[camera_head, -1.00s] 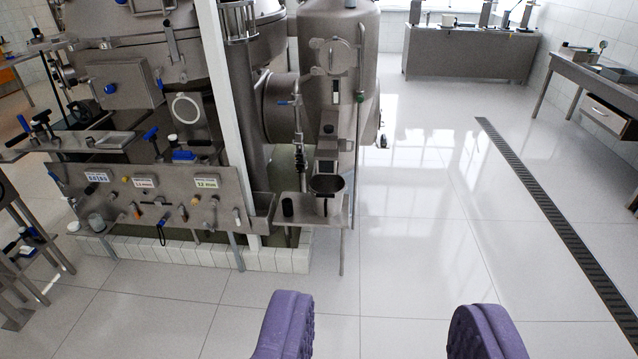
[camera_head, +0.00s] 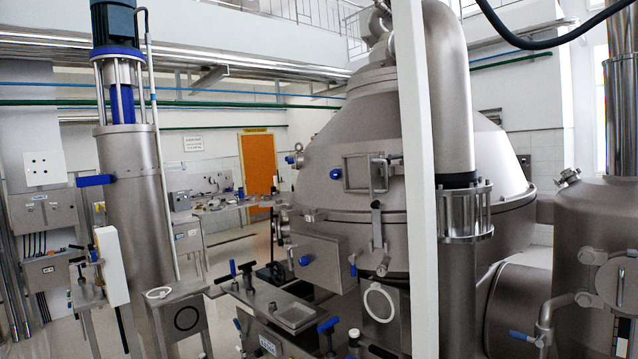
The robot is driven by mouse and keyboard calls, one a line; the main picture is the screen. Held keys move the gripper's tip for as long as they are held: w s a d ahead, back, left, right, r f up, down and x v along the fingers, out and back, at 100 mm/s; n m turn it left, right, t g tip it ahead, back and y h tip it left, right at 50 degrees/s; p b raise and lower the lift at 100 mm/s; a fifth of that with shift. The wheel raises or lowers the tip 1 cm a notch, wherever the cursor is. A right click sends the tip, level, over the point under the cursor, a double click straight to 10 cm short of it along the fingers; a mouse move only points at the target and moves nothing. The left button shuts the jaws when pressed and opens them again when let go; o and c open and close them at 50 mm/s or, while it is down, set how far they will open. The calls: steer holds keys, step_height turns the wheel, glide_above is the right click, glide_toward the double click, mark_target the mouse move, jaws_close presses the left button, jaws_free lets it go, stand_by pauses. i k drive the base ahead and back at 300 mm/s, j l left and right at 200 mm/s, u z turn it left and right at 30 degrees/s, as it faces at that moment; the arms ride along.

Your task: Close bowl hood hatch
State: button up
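The bowl hood (camera_head: 352,125) is the large grey metal cone at the centre right. The small rectangular hatch (camera_head: 358,172) is on its lower front, with a blue knob (camera_head: 335,173) at its left. A bracket with a latch-like part stands at the hatch's right side. I cannot tell from here how far open the hatch is. My gripper is not in view now.
A white upright post (camera_head: 415,180) stands right of the hatch, in front of the hood. A tall cylinder (camera_head: 133,200) stands at left. A black hose (camera_head: 550,42) hangs at top right.

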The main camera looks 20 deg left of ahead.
mark_target(373, 161)
steer(key=i+l+u, duration=0.35)
steer(key=l, duration=0.2)
steer(key=l+u, duration=0.15)
steer(key=l, duration=0.15)
steer(key=i+l+u, duration=0.2)
steer(key=l, duration=0.15)
steer(key=i+l, duration=0.2)
steer(key=i, duration=0.2)
